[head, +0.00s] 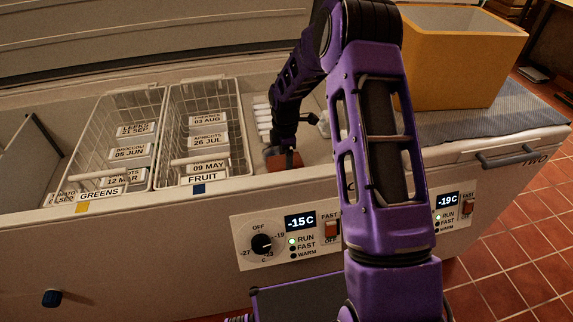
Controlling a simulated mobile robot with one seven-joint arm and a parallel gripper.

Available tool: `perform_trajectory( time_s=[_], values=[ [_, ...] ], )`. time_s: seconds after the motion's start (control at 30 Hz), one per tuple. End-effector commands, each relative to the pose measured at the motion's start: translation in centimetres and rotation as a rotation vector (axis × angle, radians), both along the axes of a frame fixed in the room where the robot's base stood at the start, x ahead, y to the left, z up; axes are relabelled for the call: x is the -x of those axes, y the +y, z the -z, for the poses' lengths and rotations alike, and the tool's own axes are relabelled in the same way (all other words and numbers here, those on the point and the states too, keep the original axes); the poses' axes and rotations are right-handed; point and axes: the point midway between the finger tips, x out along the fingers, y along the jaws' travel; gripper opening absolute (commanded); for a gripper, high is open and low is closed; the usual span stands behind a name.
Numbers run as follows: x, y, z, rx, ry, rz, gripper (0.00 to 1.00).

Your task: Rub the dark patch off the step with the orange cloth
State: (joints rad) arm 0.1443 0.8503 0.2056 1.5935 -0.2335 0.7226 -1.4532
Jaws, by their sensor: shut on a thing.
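My gripper (284,148) reaches down into the open chest freezer, just right of the FRUIT basket. It is shut on the orange cloth (277,163), a small brownish-orange piece showing below the jaws near the freezer's front rim. The pale step (316,152) inside the freezer shows to the right of the cloth, partly behind my arm. I see no dark patch clearly; the cloth, the gripper and the front rim hide part of the step. Whether the cloth touches the step is hard to tell.
The wire FRUIT basket (202,166) stands close left of my gripper, with the GREENS basket (108,176) beyond. Several white cylinders (263,116) lie behind the gripper. A yellow box (462,62) stands on a grey mat (480,122) on the closed lid at right.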

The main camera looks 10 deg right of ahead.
Motion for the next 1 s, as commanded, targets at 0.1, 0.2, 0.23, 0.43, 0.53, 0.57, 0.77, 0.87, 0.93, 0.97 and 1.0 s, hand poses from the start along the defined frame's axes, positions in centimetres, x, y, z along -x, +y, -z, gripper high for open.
perform_trajectory(
  time_s=[0.1, 0.2, 0.23, 0.43, 0.53, 0.57, 0.77, 0.87, 0.93, 0.97, 1.0],
  values=[
    [-1.1, 0.0, 0.0, 0.000, -0.001, 0.000, 0.37],
    [-1.6, 0.0, -0.1, 0.000, 0.001, 0.000, 0.37],
    [-1.7, 0.0, -0.1, 0.000, 0.001, -0.001, 0.37],
    [-2.4, 0.0, 0.0, 0.000, -0.001, -0.001, 0.37],
    [-3.3, 0.0, 0.1, 0.000, 0.000, 0.000, 0.37],
    [-3.6, 0.0, 0.1, 0.000, -0.001, 0.000, 0.37],
    [-5.0, 0.0, 0.2, 0.001, 0.000, 0.000, 0.37],
    [-5.2, 0.0, 0.2, 0.001, 0.001, 0.000, 0.37],
    [-5.4, 0.0, 0.3, 0.001, 0.001, 0.000, 0.37],
    [-5.5, 0.0, 0.3, 0.001, 0.001, 0.000, 0.37],
    [-5.9, 0.0, 0.3, 0.001, 0.000, 0.000, 0.37]
  ],
)
